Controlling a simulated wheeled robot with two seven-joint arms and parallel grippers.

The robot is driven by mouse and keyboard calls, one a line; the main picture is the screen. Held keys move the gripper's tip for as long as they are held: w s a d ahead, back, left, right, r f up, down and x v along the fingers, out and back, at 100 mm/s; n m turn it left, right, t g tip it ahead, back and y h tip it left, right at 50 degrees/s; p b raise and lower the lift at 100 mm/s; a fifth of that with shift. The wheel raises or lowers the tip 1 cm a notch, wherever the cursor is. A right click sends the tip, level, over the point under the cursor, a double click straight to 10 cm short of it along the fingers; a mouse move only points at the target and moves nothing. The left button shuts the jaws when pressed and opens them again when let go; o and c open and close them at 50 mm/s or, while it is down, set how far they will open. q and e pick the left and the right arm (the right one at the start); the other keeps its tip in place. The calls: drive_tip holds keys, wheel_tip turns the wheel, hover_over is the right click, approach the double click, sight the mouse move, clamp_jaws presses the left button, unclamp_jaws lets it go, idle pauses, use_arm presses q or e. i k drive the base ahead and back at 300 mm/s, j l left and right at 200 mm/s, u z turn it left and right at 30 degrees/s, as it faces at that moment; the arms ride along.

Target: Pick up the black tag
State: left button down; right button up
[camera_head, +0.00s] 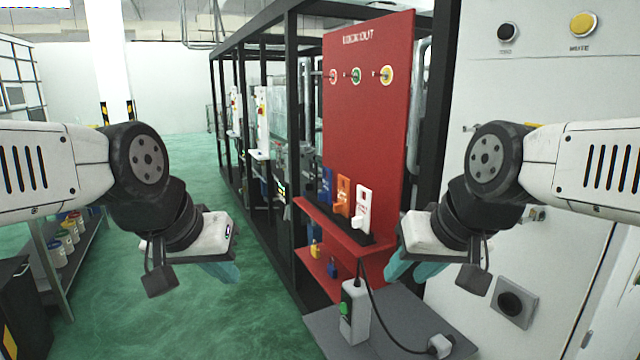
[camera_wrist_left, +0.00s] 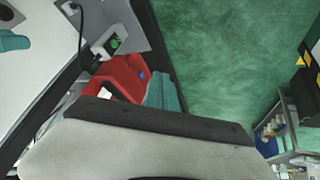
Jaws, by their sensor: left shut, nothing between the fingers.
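I cannot make out a black tag in either view. A red lockout board (camera_head: 365,120) stands in the middle of the head view, with round red, green and yellow pieces on its face. On its shelf, blue (camera_head: 326,184), orange (camera_head: 343,194) and white (camera_head: 363,206) tag-like pieces stand in a dark holder. My left gripper (camera_head: 222,271) is shut and empty, left of the board and apart from it. Its teal fingers also show in the left wrist view (camera_wrist_left: 163,92). My right gripper (camera_head: 409,267) hangs right of the shelf; its finger gap is unclear.
A lower red shelf (camera_head: 312,262) holds small padlock-like pieces. A grey table (camera_head: 400,325) with a corded grey box (camera_head: 355,312) stands in front. A tall pale cabinet (camera_head: 560,90) is at right. A side shelf (camera_head: 85,262) with tubs is at left. Green floor between is clear.

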sight(311, 186)
drive_tip(key=i+j+z, duration=0.2)
drive_tip(key=j, duration=0.25)
drive_tip(key=j+z, duration=0.25)
drive_tip(key=j, duration=0.15)
drive_tip(key=i+j+z, duration=0.55)
drive_tip(key=j, duration=0.3)
